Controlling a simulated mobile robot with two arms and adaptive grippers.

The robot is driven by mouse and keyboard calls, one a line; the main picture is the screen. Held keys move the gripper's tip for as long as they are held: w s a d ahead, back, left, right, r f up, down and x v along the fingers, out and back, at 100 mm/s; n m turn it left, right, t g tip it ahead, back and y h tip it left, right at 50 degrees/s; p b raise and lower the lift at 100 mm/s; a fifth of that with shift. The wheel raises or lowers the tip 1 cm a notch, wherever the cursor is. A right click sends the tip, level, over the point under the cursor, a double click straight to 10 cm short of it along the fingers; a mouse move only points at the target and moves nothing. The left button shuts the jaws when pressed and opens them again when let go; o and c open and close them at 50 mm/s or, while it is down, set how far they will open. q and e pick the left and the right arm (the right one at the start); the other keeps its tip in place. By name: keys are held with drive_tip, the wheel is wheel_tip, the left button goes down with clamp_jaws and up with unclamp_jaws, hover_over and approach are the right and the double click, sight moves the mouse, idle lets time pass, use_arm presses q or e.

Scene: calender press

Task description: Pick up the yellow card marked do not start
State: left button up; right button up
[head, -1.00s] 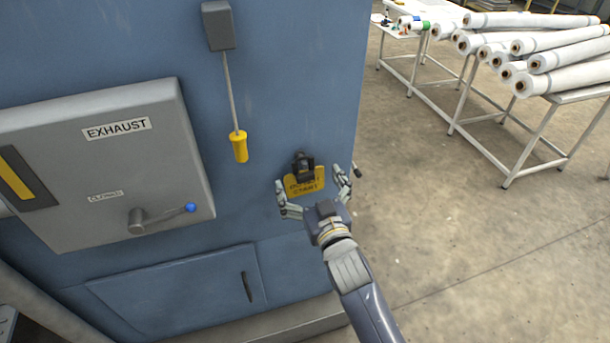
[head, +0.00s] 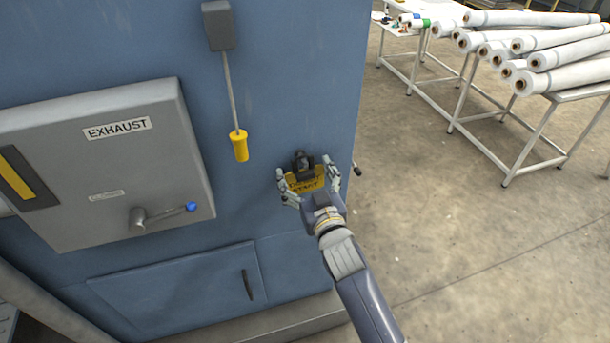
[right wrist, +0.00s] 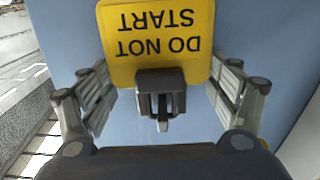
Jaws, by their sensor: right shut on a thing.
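The yellow card (head: 306,184) marked DO NOT START is at the blue cabinet's front, near its right edge. It also shows in the right wrist view (right wrist: 158,35), with its lettering upside down. A dark clip-like piece (head: 302,164) is at the card's top edge in the head view. My right gripper (head: 306,174) has its fingers on both sides of the card and is shut on it. In the right wrist view the fingers (right wrist: 162,85) flank the card's side edges. My left gripper is not in view.
The blue cabinet (head: 285,60) carries a grey EXHAUST box (head: 100,170) with a blue-tipped lever (head: 165,215). A yellow-handled pendant (head: 239,146) hangs left of the card. White tables (head: 520,165) with several rolls (head: 560,55) stand at the right; the floor between is clear.

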drive_tip(key=shift+r, duration=0.5)
drive_tip(key=shift+s+d+r, duration=0.1)
drive_tip(key=shift+s+r, duration=0.05)
drive_tip(key=shift+r, duration=0.05)
drive_tip(key=b+v, duration=0.3)
drive_tip(key=v, duration=1.4)
drive_tip(key=shift+s, duration=0.3)
drive_tip(key=shift+d, duration=0.15)
